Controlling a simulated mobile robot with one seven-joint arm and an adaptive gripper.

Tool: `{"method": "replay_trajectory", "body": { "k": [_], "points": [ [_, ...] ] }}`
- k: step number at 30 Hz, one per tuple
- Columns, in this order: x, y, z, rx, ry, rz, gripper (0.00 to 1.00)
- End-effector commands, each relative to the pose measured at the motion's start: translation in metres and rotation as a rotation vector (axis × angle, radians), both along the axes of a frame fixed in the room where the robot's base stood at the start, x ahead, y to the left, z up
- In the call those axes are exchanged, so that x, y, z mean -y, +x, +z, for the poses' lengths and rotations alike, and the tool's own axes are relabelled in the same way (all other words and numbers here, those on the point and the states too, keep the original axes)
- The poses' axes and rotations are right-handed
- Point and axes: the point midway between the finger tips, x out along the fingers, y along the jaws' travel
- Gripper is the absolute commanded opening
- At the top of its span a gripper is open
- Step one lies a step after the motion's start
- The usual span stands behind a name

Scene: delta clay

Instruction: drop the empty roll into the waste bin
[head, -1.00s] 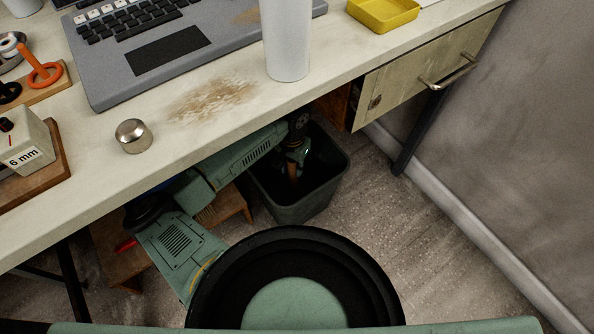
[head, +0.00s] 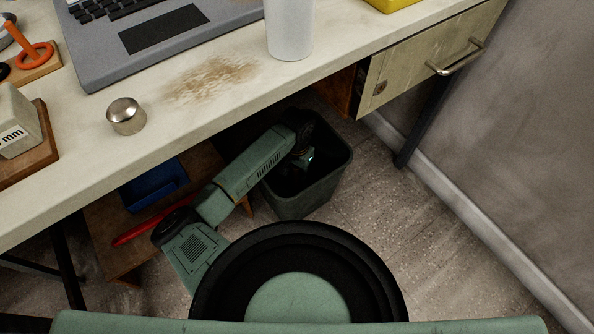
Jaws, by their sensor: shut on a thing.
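The dark waste bin (head: 288,208) stands on the floor under the desk, with its mouth facing up. My gripper (head: 308,164) is at the bin's mouth, pointing down into its dark inside. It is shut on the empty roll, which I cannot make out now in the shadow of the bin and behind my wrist. The fingertips are also hard to see.
The desk (head: 215,110) overhangs the left of the bin. A drawer (head: 415,70) with a metal handle is above right. A low wooden stool (head: 110,235) carries a blue tray (head: 153,187) and a red tool (head: 150,222). Floor to the right is clear.

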Motion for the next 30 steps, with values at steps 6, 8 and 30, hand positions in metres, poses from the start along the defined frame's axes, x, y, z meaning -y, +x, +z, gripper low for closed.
{"method": "replay_trajectory", "body": {
  "k": [6, 8, 30],
  "points": [
    [-0.0007, 0.0001, -0.0080, 0.000, 0.001, 0.001, 0.07],
    [-0.0005, 0.0000, -0.0079, -0.001, 0.001, 0.002, 0.07],
    [0.0003, -0.0002, -0.0029, -0.001, -0.001, 0.002, 0.47]
  ]
}}
